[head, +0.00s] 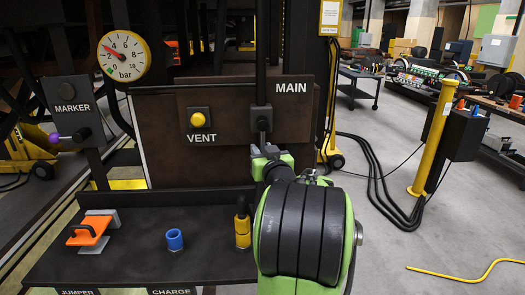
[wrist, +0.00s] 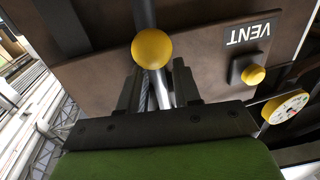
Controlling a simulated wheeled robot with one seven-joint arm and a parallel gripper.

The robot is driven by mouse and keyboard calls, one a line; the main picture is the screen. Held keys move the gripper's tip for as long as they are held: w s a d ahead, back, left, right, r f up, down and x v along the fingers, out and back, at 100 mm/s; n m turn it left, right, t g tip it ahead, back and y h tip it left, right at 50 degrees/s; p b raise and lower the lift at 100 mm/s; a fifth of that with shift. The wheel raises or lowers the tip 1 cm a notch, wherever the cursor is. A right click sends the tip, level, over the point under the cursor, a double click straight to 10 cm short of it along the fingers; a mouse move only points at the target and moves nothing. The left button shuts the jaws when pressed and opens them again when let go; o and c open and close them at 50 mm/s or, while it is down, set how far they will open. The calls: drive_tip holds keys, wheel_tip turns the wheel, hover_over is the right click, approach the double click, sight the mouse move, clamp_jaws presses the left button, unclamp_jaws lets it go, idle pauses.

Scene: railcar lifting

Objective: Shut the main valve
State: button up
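The main valve (head: 262,119) is a dark block on the brown panel, under the white MAIN label (head: 291,88). My gripper (head: 268,152) is just below and in front of it in the head view, hiding its lower part. In the wrist view, which is upside down, a yellow ball knob (wrist: 151,49) shows just beyond my fingertips; it looks like the valve's handle end. My fingers (wrist: 158,85) are apart, with a grey metal rod visible between them. I cannot tell whether either finger touches the handle.
The VENT knob (head: 198,119) is yellow, left of the main valve; it also shows in the wrist view (wrist: 253,75). A pressure gauge (head: 123,57) and the MARKER lever (head: 70,136) are further left. A dark shelf (head: 135,262) below carries an orange-handled part (head: 88,231) and a blue fitting (head: 174,239).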

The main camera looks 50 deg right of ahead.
clamp_jaws()
drive_tip(key=shift+d+f, duration=0.1)
drive_tip(key=n+b, duration=0.1)
drive_tip(key=b, duration=0.1)
drive_tip(key=shift+s+d+b, duration=0.3)
drive_tip(key=shift+s+b, duration=0.05)
drive_tip(key=shift+s, duration=0.05)
drive_tip(key=s+d+r+n+g+b, duration=0.2)
drive_tip(key=r+n+b, duration=0.1)
drive_tip(key=n, duration=0.4)
drive_tip(key=s+d+r+n+g+h+b, duration=0.1)
drive_tip(key=s+d+r+n+g+b, duration=0.1)
drive_tip(key=n, duration=0.5)
drive_tip(key=shift+s+r+n+b, duration=0.35)
drive_tip(key=shift+r+b, duration=0.45)
drive_tip(key=shift+r, duration=0.5)
drive_tip(key=shift+d+r, duration=0.1)
